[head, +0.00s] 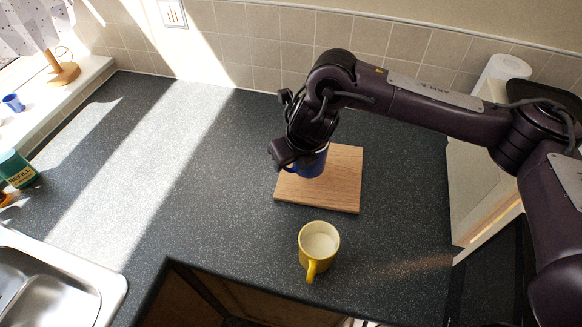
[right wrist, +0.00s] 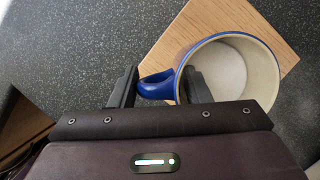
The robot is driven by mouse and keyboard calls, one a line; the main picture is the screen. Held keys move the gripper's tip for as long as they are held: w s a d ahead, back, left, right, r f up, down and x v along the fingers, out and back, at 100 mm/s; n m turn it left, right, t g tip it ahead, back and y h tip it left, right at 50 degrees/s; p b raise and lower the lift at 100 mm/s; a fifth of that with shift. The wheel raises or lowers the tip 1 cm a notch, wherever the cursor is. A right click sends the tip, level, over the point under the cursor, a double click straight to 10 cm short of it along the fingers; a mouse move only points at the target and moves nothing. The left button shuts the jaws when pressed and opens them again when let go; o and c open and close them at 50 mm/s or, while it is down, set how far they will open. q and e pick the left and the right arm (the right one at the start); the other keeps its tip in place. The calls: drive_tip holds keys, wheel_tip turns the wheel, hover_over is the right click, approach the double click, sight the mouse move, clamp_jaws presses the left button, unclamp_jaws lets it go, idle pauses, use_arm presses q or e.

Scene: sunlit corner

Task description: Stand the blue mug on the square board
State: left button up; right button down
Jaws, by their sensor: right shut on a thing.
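The blue mug (head: 315,163) is over the square wooden board (head: 345,190) in the head view, partly hidden by my right gripper (head: 288,160). In the right wrist view the blue mug (right wrist: 232,75) shows its cream inside and looks upright. My right gripper (right wrist: 160,88) is shut on it, one finger outside by the handle and one inside the cup. The wooden board (right wrist: 185,40) lies beneath the mug in that view. I cannot tell whether the mug's base touches the board. My left gripper is not in view.
A yellow mug (head: 318,243) stands on the dark counter (head: 220,190) just in front of the board. A sink (head: 60,285) is at the lower left, and a green bottle (head: 16,169) is at the left edge. The counter left of the board is clear.

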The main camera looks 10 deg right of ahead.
wheel_tip(320, 180, down, 4)
drive_tip(key=shift+f+p, duration=0.1)
drive_tip(key=shift+p, duration=0.3)
drive_tip(key=c, duration=0.7)
unclamp_jaws()
drive_tip(key=shift+c, duration=0.2)
drive_tip(key=b+v, duration=0.2)
drive_tip(key=v, duration=0.4)
drive_tip(key=shift+s+r, duration=0.1)
drive_tip(key=shift+r, duration=0.3)
approach(292, 169)
drive_tip(key=shift+s+r, duration=0.2)
drive_tip(key=shift+r, duration=0.35)
drive_tip(key=shift+s+f, duration=0.1)
